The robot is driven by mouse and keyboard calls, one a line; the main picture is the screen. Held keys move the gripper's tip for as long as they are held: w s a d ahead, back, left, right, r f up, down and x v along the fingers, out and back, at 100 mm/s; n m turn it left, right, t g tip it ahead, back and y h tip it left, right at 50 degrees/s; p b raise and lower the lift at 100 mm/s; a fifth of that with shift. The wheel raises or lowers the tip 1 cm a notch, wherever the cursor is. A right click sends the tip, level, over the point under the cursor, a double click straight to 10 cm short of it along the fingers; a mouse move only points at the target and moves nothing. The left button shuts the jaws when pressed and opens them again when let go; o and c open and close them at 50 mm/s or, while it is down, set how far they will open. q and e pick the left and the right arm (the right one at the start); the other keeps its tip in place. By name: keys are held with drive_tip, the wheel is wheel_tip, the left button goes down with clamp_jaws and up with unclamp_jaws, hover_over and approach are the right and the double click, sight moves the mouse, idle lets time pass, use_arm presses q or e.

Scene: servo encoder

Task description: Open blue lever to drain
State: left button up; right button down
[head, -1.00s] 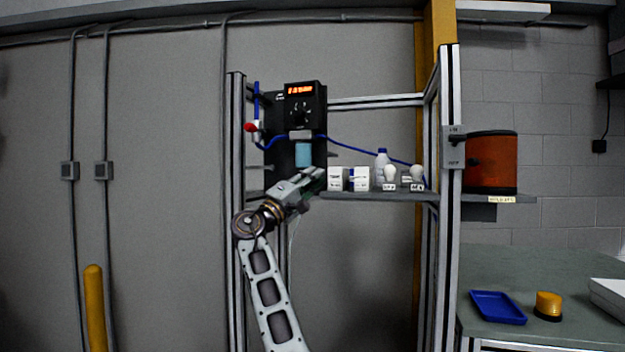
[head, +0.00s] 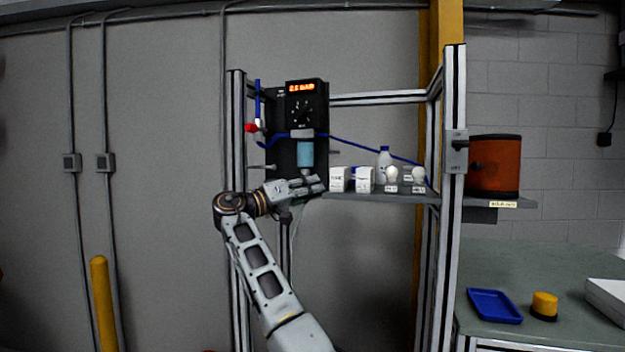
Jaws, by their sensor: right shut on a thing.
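My right gripper (head: 318,184) is at the left end of the shelf, just under a light-blue cylindrical bowl (head: 305,154). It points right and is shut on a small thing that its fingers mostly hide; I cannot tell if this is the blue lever. The bowl hangs below a black control box (head: 307,104) with a lit orange display and a dial. An upright blue piece (head: 257,96) stands left of the box, above a red knob (head: 251,128), clear of the gripper. My left gripper is not in view.
The shelf (head: 385,198) holds white boxes (head: 339,179), a white bottle with blue cap (head: 384,163) and white bulb-shaped parts right of my gripper. A blue hose (head: 355,145) runs above them. Metal frame posts (head: 236,150) stand close to my arm.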

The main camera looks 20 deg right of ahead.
drive_tip(key=shift+w+a+f+m+g+y+p, duration=0.15)
drive_tip(key=shift+a+m+g+y+p, duration=0.15)
drive_tip(key=shift+m+y+p, duration=0.5)
drive_tip(key=shift+w+a+f+m+y+p, duration=0.2)
drive_tip(key=shift+f+m+y+p, duration=0.15)
drive_tip(key=shift+m+p, duration=0.55)
drive_tip(key=shift+w+a+f+m+y, duration=0.25)
drive_tip(key=shift+a+m+y, duration=0.1)
drive_tip(key=shift+m+y, duration=0.45)
drive_tip(key=shift+w+a+f+m+y, duration=0.2)
drive_tip(key=shift+a+m+y, duration=0.1)
drive_tip(key=shift+m+y, duration=0.45)
drive_tip(key=c, duration=1.4)
unclamp_jaws()
drive_tip(key=shift+o, duration=0.2)
